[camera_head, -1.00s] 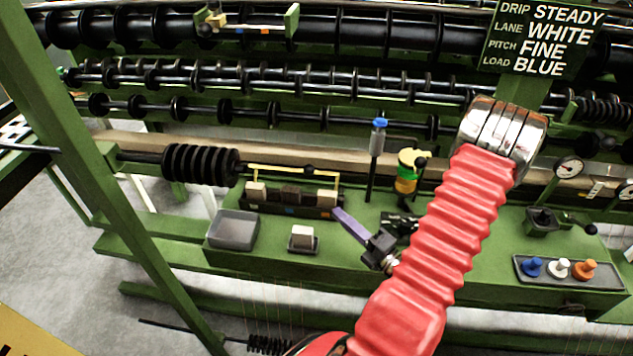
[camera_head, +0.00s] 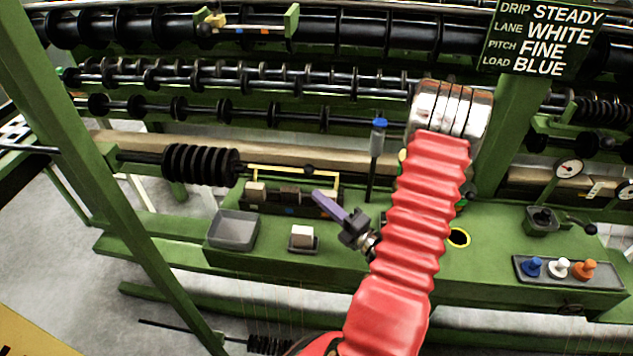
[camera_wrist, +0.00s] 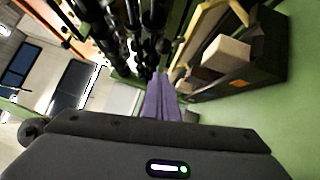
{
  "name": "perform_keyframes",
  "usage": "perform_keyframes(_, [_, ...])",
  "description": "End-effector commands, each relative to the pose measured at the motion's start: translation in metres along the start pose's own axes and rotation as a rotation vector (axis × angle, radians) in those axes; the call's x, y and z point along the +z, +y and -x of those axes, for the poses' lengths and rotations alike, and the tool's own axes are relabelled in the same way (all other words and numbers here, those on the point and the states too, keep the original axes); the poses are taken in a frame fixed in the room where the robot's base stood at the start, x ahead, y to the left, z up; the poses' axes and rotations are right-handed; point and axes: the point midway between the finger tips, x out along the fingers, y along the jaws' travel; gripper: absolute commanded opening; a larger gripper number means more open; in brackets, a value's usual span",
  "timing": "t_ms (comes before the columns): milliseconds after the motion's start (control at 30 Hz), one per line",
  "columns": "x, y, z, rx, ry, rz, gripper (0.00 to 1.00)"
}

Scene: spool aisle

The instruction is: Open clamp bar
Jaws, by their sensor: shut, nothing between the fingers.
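A thin yellow bar (camera_head: 292,170), which looks like the clamp bar, runs above a dark green holder (camera_head: 290,207) with pale and dark blocks in it. In the wrist view, part of the yellow bar (camera_wrist: 207,22) shows at the upper right, beside a pale block (camera_wrist: 226,52). My gripper (camera_head: 318,198) has purple fingers, shut and empty. In the head view they overlap the holder's right end; I cannot tell if they touch it. In the wrist view the fingers (camera_wrist: 160,82) point just left of the holder.
A grey tray (camera_head: 232,230) and a small dish with a white block (camera_head: 303,236) stand in front of the holder. A blue-topped post (camera_head: 377,150) rises at the right. Blue, white and orange pegs (camera_head: 558,269) sit far right. Black rollers (camera_head: 250,75) run behind.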

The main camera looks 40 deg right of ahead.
Motion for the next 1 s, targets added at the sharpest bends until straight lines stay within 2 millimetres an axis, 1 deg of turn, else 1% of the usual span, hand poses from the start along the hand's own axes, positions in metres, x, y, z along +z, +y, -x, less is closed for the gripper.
perform_keyframes(33, [-0.001,0.0,-0.007,0.001,0.003,0.002,0.0])
perform_keyframes(233, [0.0,0.001,-0.029,0.001,0.003,0.002,0.0])
perform_keyframes(300, [0.01,0.001,-0.036,0.003,0.002,0.004,0.0])
perform_keyframes(500, [0.024,0.0,-0.051,0.001,0.002,0.002,0.0])
perform_keyframes(633, [0.028,0.0,-0.054,0.001,0.001,0.0,0.0])
perform_keyframes(1000, [0.029,0.0,-0.054,-0.002,0.0,-0.001,0.0])
